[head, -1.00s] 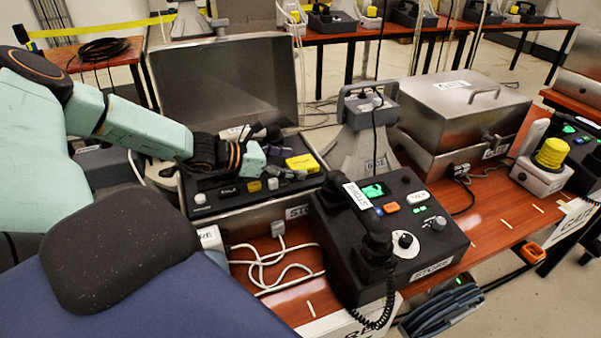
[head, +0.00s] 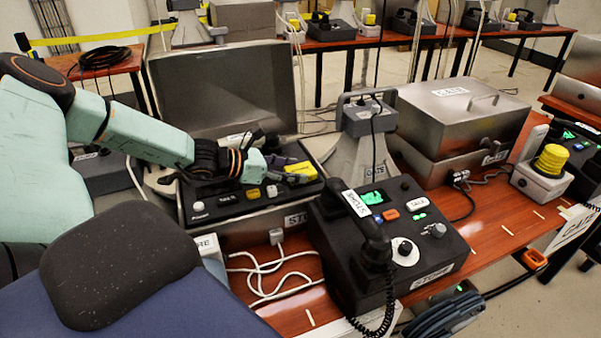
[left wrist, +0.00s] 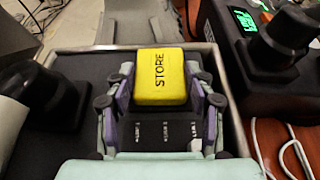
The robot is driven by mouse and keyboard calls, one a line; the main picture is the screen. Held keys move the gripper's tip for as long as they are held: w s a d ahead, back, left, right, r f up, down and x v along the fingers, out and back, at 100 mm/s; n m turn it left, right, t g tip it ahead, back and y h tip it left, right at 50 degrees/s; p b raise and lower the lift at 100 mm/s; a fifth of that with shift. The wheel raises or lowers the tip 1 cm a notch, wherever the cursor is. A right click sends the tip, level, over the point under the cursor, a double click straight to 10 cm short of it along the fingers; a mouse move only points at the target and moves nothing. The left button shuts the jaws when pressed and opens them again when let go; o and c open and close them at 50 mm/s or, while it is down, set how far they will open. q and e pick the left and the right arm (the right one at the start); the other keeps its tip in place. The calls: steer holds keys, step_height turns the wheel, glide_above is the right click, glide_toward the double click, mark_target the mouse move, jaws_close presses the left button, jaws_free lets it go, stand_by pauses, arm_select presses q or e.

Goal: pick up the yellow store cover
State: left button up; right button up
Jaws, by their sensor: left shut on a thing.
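The yellow store cover (head: 302,169), a small block, is at the right end of the black panel in the open metal case (head: 290,212). In the left wrist view the cover (left wrist: 162,68) shows the word STORE. My left gripper (head: 292,166) is shut on the cover, with one finger on each side, as the left wrist view (left wrist: 161,82) shows. Several small labelled marks show on the dark panel just below the cover. The cover's underside is hidden, so I cannot tell whether it touches the panel. My right gripper is not in view.
A black STORE phone console (head: 400,245) with a handset stands close right of the case. The raised case lid (head: 225,90) is behind the gripper. A closed GATE case (head: 455,110) and a yellow beacon (head: 550,160) stand farther right. White cables (head: 270,275) lie in front.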

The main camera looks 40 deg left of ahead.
arm_select(q)
steer(key=shift+r, duration=0.1)
steer(key=shift+c, duration=0.3)
step_height(320, 180, up, 9)
steer(key=p, duration=0.9)
steer(key=shift+r, duration=0.4)
